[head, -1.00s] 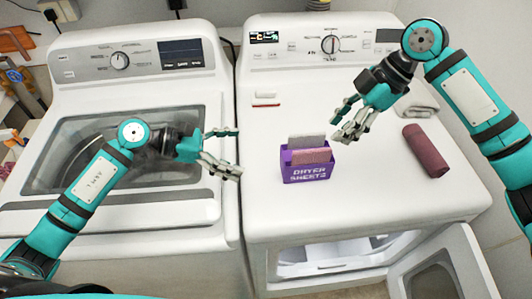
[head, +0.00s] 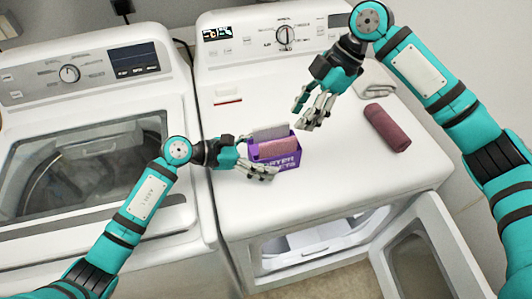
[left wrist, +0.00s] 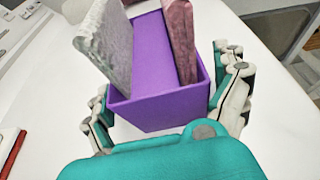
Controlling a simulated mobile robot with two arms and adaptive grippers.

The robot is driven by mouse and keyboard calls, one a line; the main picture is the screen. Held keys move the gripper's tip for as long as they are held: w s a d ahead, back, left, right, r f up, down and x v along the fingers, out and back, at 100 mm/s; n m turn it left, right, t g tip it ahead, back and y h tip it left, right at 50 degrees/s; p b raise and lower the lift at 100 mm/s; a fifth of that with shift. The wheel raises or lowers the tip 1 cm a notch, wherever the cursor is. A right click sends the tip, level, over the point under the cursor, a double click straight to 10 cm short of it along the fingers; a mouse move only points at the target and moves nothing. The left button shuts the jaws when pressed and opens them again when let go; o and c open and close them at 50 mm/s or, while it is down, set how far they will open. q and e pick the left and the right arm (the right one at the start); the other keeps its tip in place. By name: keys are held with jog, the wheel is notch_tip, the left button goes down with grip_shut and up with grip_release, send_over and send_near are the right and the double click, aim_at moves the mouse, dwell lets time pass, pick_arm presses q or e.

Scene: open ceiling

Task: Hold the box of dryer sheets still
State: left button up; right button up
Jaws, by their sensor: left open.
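The purple box of dryer sheets (head: 284,160) stands upright on top of the dryer, with a grey sheet (head: 268,132) and a pink sheet (head: 278,146) sticking up out of it. My left gripper (head: 258,156) is open at the box's left side. In the left wrist view the box (left wrist: 158,108) sits between the fingers of my left gripper (left wrist: 170,98), one on each side. I cannot tell whether they touch it. My right gripper (head: 308,114) is above and right of the box, its fingers apart and empty.
A rolled maroon towel (head: 386,127) and a folded grey cloth (head: 374,77) lie on the dryer (head: 340,180) to the right. The dryer's door (head: 425,250) hangs open at the front. A washer (head: 90,110) with a clear lid stands left.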

pick_arm(q)
jog(key=shift+w+d+f, duration=0.2)
jog(key=shift+d, duration=0.35)
jog(key=c, duration=1.1)
